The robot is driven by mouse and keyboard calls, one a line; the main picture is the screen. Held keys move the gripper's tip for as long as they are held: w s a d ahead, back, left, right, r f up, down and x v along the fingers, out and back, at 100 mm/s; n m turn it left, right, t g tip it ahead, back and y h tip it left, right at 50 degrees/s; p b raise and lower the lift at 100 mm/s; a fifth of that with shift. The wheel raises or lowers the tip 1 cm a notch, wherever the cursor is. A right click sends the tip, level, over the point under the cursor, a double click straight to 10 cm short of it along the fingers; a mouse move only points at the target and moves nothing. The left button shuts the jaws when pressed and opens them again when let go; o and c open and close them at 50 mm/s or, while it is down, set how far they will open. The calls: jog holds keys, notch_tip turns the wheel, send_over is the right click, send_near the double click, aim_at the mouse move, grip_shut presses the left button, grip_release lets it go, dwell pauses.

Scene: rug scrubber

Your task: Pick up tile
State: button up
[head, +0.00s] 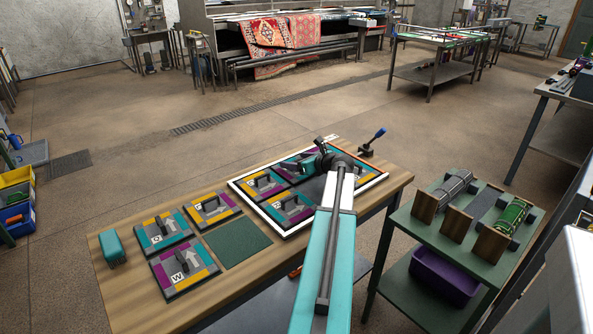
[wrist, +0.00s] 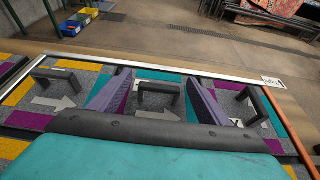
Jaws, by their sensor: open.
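My gripper (head: 326,162) is open above the white-edged frame (head: 258,212) on the wooden bench. In the wrist view, my two fingers (wrist: 158,88) stand on either side of a dark handle (wrist: 158,87) on a grey tile with teal and purple patches; they appear apart from it. More handled tiles lie to its left (wrist: 55,90) and right (wrist: 255,105). In the head view, the frame holds several tiles, one at its front (head: 293,210); my arm hides part of it. Outside the frame lie three tiles: rear (head: 214,209), left (head: 162,231) and front, marked W (head: 185,269).
A bare green mat (head: 237,243) lies between the loose tiles and the frame. A teal block-like item (head: 113,247) sits at the bench's left end. A blue-handled clamp (head: 372,144) stands behind the frame. A green cart (head: 468,240) with cylinders stands close on the right.

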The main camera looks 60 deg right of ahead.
aim_at(297, 160)
jog(key=c, duration=1.2)
jog(key=shift+r, duration=0.15)
jog(key=shift+r, duration=1.4)
jog(key=shift+s+a+r, duration=0.1)
jog(key=shift+s+r, duration=0.1)
jog(key=shift+r, duration=0.05)
jog(key=s+a, duration=0.2)
jog(key=s, duration=0.2)
jog(key=s+a+r, duration=0.1)
jog(key=s+a, duration=0.1)
jog(key=s, duration=0.3)
jog(key=s+a, duration=0.3)
jog(key=s, duration=0.2)
jog(key=shift+r+b, duration=0.2)
jog(key=shift+b, duration=0.1)
